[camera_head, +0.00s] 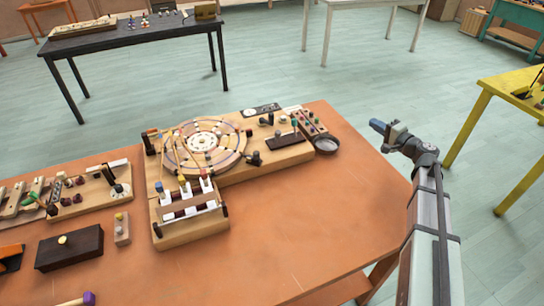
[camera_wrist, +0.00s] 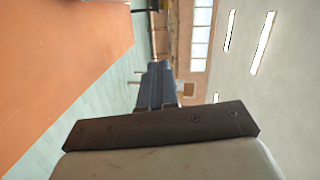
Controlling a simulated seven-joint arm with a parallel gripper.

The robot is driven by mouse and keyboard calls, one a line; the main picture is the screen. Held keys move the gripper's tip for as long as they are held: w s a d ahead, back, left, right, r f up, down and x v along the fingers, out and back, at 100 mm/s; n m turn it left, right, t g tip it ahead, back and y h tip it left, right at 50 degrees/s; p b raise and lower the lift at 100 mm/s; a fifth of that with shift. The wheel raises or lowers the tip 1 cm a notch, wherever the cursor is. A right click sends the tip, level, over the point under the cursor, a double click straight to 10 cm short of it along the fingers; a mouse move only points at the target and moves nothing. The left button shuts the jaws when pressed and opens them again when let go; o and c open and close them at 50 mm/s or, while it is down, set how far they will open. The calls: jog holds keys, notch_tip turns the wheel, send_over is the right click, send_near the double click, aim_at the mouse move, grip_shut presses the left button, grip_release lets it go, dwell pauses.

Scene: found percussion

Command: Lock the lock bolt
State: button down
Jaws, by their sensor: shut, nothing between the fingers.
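No part can be picked out for certain as the lock bolt at this size. A wooden board (camera_head: 276,157) on the orange table carries a round ringed disc (camera_head: 203,147). A small dark fitting (camera_head: 254,158) sits at the disc's right edge, and a dark bar with upright pegs (camera_head: 286,138) lies further right. I cannot tell whether either is the bolt. My gripper (camera_head: 377,125) is shut and empty, in the air to the right of the board, near the table's right edge. The wrist view shows its closed fingers (camera_wrist: 157,68) touching nothing.
The orange table (camera_head: 330,220) is clear at its front right. A yellow table (camera_head: 500,95) stands at right.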

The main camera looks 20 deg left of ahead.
aim_at(262, 161)
jog(key=s+a+f+n+g+y, duration=0.1)
jog(key=s+a+n+g, duration=0.1)
jog(key=s+a+g, duration=0.2)
jog(key=s+a+f+n+g+y, duration=0.1)
jog(key=s+a+g, duration=0.4)
jog(key=s, duration=0.5)
jog(key=s+a+f+n+g+y, duration=0.2)
jog(key=s+a+n+g, duration=0.3)
jog(key=s+a, duration=0.2)
jog(key=shift+s+a+f, duration=0.15)
jog(key=shift+s+a, duration=0.15)
jog(key=shift+s, duration=0.15)
jog(key=s+a, duration=0.1)
jog(key=a, duration=0.8)
jog(key=s+a, duration=0.1)
jog(key=a, duration=0.3)
jog(key=shift+s+a, duration=0.35)
jog(key=shift+a, duration=1.3)
